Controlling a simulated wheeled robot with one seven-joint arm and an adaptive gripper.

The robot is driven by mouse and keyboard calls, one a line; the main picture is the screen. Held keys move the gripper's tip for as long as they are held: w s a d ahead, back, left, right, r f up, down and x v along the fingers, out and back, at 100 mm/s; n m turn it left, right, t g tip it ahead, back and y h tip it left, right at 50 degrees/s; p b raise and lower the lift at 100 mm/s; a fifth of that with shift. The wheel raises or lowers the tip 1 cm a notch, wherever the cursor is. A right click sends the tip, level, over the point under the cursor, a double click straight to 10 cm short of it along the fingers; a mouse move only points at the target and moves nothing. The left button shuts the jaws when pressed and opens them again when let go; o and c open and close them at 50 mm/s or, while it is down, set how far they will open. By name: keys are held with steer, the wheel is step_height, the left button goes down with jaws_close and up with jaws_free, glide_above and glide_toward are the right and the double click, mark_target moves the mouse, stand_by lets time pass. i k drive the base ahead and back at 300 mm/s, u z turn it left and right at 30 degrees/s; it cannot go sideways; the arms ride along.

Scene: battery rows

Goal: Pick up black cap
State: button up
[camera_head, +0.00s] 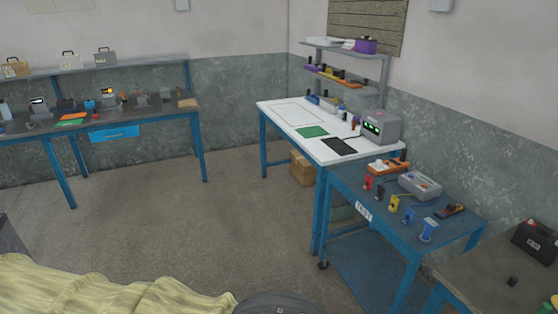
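A small black object (512,281), which looks like the black cap, stands on the brownish bench top (475,278) at the lower right of the head view. It is small in the picture, so its details are unclear. A black battery-like box (537,242) stands behind it and to its right on the same bench. My gripper is not in view.
A blue test table (345,188) with coloured holders and meters stands left of that bench. Behind it is a white-topped workbench (268,110) with a grey instrument (378,128). A long bench (150,108) lines the left wall. Open floor (200,225) lies in the middle.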

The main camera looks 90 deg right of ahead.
mark_target(514, 280)
steer(key=z, duration=4.55)
steer(key=k, duration=1.1)
steer(key=u, duration=1)
steer(key=i, duration=1.35)
steer(key=z, duration=0.35)
